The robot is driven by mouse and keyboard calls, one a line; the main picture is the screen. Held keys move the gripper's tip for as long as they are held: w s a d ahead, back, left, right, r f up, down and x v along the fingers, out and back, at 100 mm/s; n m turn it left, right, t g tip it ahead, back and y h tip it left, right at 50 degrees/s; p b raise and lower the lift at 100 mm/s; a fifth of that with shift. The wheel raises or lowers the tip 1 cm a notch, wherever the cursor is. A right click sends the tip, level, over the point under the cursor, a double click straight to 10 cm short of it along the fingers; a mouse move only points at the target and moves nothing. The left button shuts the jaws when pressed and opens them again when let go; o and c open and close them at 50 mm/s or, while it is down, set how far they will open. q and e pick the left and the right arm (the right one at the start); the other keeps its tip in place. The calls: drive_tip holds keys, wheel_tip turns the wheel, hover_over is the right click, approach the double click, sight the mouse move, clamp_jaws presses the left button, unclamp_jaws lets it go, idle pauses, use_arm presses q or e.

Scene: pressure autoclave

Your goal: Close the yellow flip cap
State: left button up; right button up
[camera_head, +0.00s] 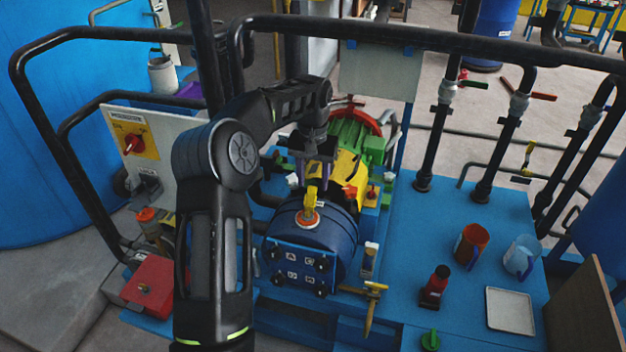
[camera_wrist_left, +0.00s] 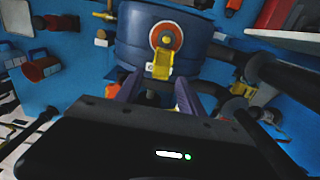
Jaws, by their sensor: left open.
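The yellow flip cap (camera_head: 310,202) stands up, swung open, at a round port with an orange-red rim (camera_head: 308,219) on top of the dark blue cylindrical vessel (camera_head: 290,238). In the left wrist view the flip cap (camera_wrist_left: 162,64) extends from the port (camera_wrist_left: 166,37) towards my fingers. My left gripper (camera_head: 317,176) is open and empty, just behind and above the cap. In the left wrist view its two purple-grey fingers (camera_wrist_left: 156,92) are spread, with the cap's near end ahead of the gap. Contact with the cap cannot be told. My right gripper is not in view.
Black pipe railing (camera_head: 420,40) crosses above the scene. A green motor (camera_head: 352,135) and a red star knob (camera_head: 350,191) lie behind the vessel.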

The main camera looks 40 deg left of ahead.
use_arm(q)
drive_tip(key=shift+f, duration=0.55)
clamp_jaws()
